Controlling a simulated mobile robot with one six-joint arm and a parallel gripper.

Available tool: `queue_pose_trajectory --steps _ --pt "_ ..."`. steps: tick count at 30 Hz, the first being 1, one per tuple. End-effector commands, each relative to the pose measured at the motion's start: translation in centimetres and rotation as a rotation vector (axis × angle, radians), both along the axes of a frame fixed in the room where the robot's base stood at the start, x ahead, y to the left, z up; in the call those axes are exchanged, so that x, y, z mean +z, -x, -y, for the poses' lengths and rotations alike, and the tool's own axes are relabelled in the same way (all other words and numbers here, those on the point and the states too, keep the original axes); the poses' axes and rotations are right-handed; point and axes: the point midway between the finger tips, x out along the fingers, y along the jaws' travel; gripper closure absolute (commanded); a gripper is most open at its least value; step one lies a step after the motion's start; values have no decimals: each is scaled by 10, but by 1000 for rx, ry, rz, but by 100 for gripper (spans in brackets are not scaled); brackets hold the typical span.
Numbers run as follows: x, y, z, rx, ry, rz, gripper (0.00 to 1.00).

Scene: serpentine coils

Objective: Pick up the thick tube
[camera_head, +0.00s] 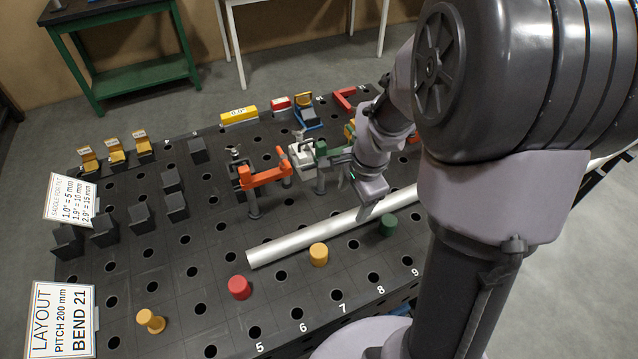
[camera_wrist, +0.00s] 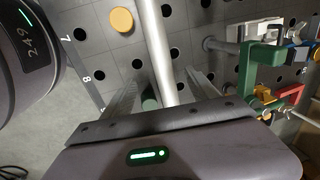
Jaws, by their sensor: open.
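The thick tube, a long silver-white pipe (camera_head: 318,232), lies slanted across the perforated dark table, with its near end at the left. It runs up to the right behind my arm, which hides part of it. My gripper (camera_head: 368,194) is above the tube's middle stretch. In the wrist view the tube (camera_wrist: 156,45) passes between the two spread fingers of my gripper (camera_wrist: 163,88), with visible gaps on both sides. The gripper is open and holds nothing. How far the fingertips are above the table cannot be told.
A green peg (camera_head: 387,225), yellow peg (camera_head: 318,254) and red peg (camera_head: 239,287) stand along the tube's near side. An orange clamp (camera_head: 262,178) and a green clamp (camera_head: 322,160) stand behind it. Black blocks (camera_head: 104,228) and signs fill the left.

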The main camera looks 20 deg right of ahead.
Motion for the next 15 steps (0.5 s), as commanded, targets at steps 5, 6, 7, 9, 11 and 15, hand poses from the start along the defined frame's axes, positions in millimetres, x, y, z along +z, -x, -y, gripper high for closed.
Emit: queue_pose_trajectory --steps 5,6,7,9,11,15 --pt "-55 -9 -1 2 -1 -2 31" --pt "-62 -11 -1 3 0 -2 31" --pt "-66 -12 -1 3 0 -2 31" --pt "-71 -14 -1 2 -1 0 31" --pt "-75 -15 -1 2 -1 0 31" --pt "-96 -19 2 3 0 -1 31"
